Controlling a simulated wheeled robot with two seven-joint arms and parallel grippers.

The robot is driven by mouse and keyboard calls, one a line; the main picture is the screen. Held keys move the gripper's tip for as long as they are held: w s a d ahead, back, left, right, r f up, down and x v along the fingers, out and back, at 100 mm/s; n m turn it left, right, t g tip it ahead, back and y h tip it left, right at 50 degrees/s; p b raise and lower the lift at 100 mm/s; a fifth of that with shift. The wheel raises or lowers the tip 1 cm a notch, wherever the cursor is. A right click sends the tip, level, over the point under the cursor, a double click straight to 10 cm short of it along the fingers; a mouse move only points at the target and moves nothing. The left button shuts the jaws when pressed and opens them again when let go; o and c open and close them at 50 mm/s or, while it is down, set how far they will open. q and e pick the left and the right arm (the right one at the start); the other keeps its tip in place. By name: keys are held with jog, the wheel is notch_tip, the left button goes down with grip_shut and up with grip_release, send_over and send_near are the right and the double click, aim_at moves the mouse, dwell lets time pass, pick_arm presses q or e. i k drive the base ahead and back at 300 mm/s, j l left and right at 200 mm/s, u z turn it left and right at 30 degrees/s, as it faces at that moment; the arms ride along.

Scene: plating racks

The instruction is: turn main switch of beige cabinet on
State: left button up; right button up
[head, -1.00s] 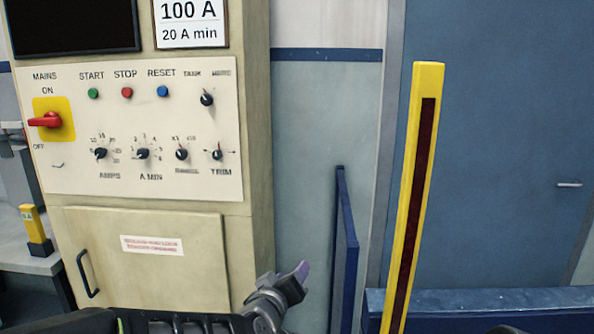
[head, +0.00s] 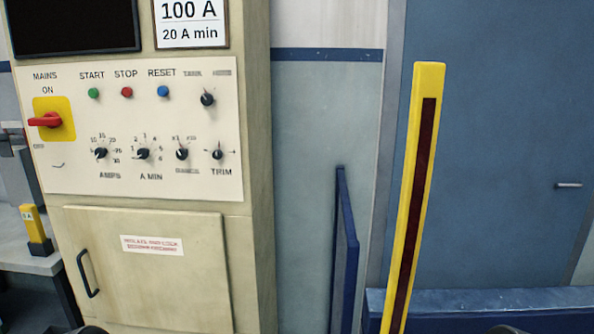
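The beige cabinet (head: 250,120) stands at the left of the head view. Its main switch is a red handle (head: 45,120) on a yellow plate (head: 62,106), at the left of the white control panel (head: 120,180). The handle lies about level and points left. "MAINS ON" is printed above the plate and a small "OFF" label sits below it to the left. Nothing covers the switch. Neither of my grippers shows; only small dark bits appear at the bottom edge.
The panel also has green, red and blue buttons (head: 127,92) and several black knobs (head: 143,153). A cabinet door (head: 150,280) with a black handle is below. A yellow post (head: 420,150) and a blue upright panel (head: 345,250) stand to the right.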

aim_at(51, 120)
jog(key=u, duration=1.3)
